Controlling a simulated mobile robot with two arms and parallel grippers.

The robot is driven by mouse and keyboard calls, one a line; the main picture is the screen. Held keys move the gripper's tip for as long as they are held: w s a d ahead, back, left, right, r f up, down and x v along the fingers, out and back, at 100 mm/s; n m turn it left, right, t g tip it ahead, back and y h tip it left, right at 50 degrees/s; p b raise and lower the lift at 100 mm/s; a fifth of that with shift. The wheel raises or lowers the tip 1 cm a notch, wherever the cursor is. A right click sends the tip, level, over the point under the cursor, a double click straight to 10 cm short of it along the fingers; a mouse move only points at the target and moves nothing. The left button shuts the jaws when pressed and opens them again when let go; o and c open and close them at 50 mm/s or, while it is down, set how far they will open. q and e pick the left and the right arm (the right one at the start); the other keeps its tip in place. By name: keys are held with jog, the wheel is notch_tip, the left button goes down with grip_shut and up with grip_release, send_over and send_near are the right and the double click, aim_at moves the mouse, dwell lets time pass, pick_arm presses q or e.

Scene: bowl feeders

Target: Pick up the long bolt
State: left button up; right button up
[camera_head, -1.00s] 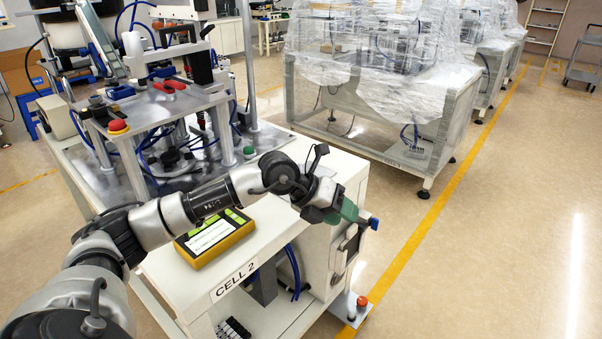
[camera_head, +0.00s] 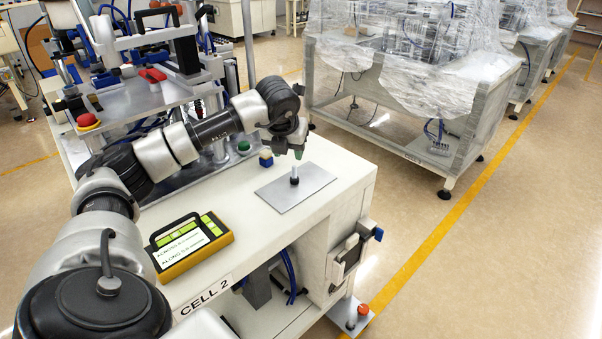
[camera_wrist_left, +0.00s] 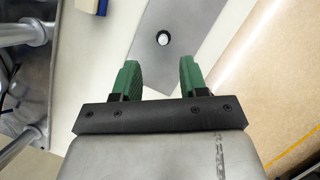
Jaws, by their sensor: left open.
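A small upright part, which looks like the long bolt (camera_head: 294,174), stands on a grey metal plate (camera_head: 272,194) on the table of cell 2. In the left wrist view the bolt (camera_wrist_left: 163,38) shows from above as a pale round top with a dark edge, on the plate (camera_wrist_left: 190,20). My left gripper (camera_head: 298,152) is close to the bolt in the head view, its fingers partly hidden. In the wrist view its green fingers (camera_wrist_left: 159,72) are apart and empty, and the bolt lies beyond the gap between them. My right gripper is not in view.
A small blue and yellow block (camera_head: 266,158) stands behind the plate. The feeder machine with a red button (camera_head: 88,121) fills the left. The table's right part is otherwise clear.

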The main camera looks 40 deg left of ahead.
aim_at(294, 167)
pick_arm(q)
jog(key=x, duration=0.3)
jog(key=shift+s+f, duration=0.1)
jog(key=shift+f, duration=0.05)
jog(key=shift+d+x, duration=0.2)
jog(key=shift+x, duration=2.55)
grip_shut()
